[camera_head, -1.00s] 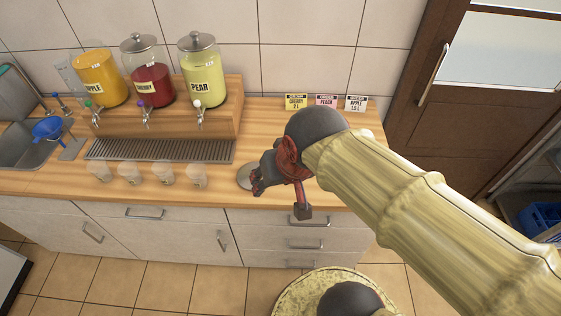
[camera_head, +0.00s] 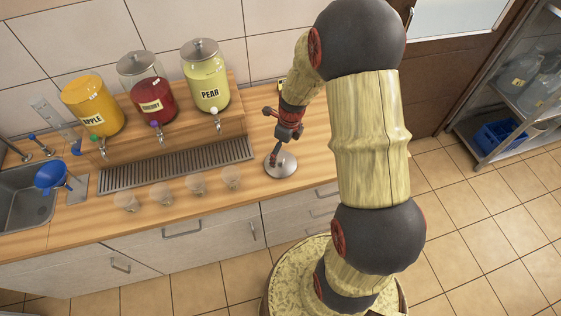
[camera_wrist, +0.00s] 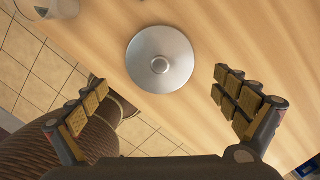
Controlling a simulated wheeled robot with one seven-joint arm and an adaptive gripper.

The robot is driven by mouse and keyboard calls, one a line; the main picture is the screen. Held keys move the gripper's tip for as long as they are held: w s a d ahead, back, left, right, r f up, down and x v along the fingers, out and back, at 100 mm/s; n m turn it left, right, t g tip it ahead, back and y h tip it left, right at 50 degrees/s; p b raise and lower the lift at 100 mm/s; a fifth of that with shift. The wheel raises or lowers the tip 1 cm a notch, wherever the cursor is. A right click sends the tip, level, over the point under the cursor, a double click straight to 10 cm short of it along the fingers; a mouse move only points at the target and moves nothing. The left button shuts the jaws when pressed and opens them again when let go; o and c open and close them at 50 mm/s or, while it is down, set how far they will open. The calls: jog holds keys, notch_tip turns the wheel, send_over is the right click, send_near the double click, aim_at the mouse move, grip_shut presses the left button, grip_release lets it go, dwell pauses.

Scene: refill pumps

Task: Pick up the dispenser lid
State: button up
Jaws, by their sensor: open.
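The dispenser lid (camera_head: 287,172) is a round silver disc lying flat on the wooden counter, right of the row of cups. In the wrist view the lid (camera_wrist: 160,59) shows whole, with a small round knob at its middle. My gripper (camera_head: 275,153) is over the lid in the head view and hides part of it. In the wrist view my gripper (camera_wrist: 160,88) is open and empty, with its fingers wide apart on either side below the lid. No finger touches the lid there.
Apple (camera_head: 93,103), cherry (camera_head: 150,100) and pear (camera_head: 207,82) dispensers stand on a raised shelf at the back left. Several clear cups (camera_head: 197,187) line the counter left of the lid. A drip grate (camera_head: 175,165) and blue funnel (camera_head: 50,176) are farther left.

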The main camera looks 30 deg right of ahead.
aim_at(281, 158)
jog(key=f, duration=0.4)
jog(key=w+f+b, duration=0.1)
jog(key=f, duration=0.2)
jog(key=shift+a+f, duration=0.1)
jog(key=shift+a, duration=0.1)
jog(key=shift+c, duration=0.3)
